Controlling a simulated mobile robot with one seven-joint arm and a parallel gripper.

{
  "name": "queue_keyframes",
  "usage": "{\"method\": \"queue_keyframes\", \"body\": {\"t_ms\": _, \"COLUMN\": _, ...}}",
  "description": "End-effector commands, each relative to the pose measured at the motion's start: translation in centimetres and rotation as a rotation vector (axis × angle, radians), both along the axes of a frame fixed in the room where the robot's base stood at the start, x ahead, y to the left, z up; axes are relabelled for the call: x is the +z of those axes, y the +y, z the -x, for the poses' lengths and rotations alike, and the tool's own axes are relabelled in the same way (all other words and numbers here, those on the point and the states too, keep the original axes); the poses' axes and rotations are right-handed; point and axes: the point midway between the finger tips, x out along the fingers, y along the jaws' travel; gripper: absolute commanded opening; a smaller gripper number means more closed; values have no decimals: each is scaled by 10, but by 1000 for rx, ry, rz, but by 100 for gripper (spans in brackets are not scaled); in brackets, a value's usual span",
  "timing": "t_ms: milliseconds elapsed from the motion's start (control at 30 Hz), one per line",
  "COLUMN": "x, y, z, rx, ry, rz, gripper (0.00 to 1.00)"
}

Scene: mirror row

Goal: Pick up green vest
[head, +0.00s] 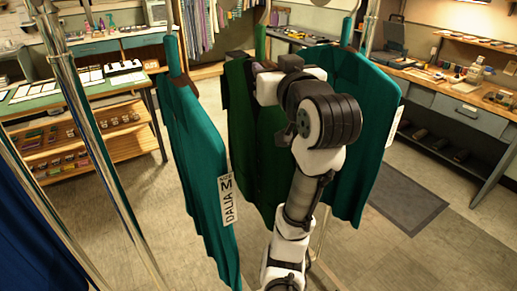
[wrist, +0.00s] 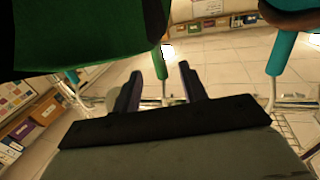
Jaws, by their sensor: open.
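The green vest (head: 238,125) hangs in the middle of the row in the head view, partly hidden behind my arm. Its green hanger stem (head: 260,42) rises above it. My gripper (head: 263,67) is near the top of this vest, its fingers hard to make out there. In the wrist view my gripper (wrist: 160,85) is open, with two dark fingers apart. Green cloth (wrist: 85,30) fills the upper left, and a green stem (wrist: 165,68) shows between the fingertips. I cannot tell whether the fingers touch it.
A teal vest (head: 195,150) with a "DALIA M" label hangs to the left; another teal vest (head: 362,125) hangs close on the right. Chrome poles (head: 95,140) stand at left. Shelves (head: 90,140) and a workbench (head: 450,100) line the room. Floor around is mostly clear.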

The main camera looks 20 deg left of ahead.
Motion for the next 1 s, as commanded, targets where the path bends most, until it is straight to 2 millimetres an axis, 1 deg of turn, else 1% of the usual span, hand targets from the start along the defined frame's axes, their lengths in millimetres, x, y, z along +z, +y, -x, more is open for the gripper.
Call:
{"method": "queue_keyframes", "body": {"t_ms": 33, "x": 2, "y": 8, "z": -9, "rx": 4, "ry": 7, "rz": 1, "gripper": 42}}
{"method": "queue_keyframes", "body": {"t_ms": 100, "x": 3, "y": 16, "z": -21, "rx": 3, "ry": 5, "rz": 1, "gripper": 42}}
{"method": "queue_keyframes", "body": {"t_ms": 233, "x": 2, "y": 29, "z": -38, "rx": 3, "ry": 4, "rz": 0, "gripper": 42}}
{"method": "queue_keyframes", "body": {"t_ms": 467, "x": 3, "y": 38, "z": -51, "rx": 1, "ry": 2, "rz": 0, "gripper": 42}}
{"method": "queue_keyframes", "body": {"t_ms": 667, "x": 12, "y": 48, "z": -76, "rx": 2, "ry": 4, "rz": 0, "gripper": 42}}
{"method": "queue_keyframes", "body": {"t_ms": 800, "x": 9, "y": 59, "z": -89, "rx": 3, "ry": 4, "rz": 0, "gripper": 42}}
{"method": "queue_keyframes", "body": {"t_ms": 1000, "x": 7, "y": 61, "z": -94, "rx": 0, "ry": 0, "rz": 0, "gripper": 42}}
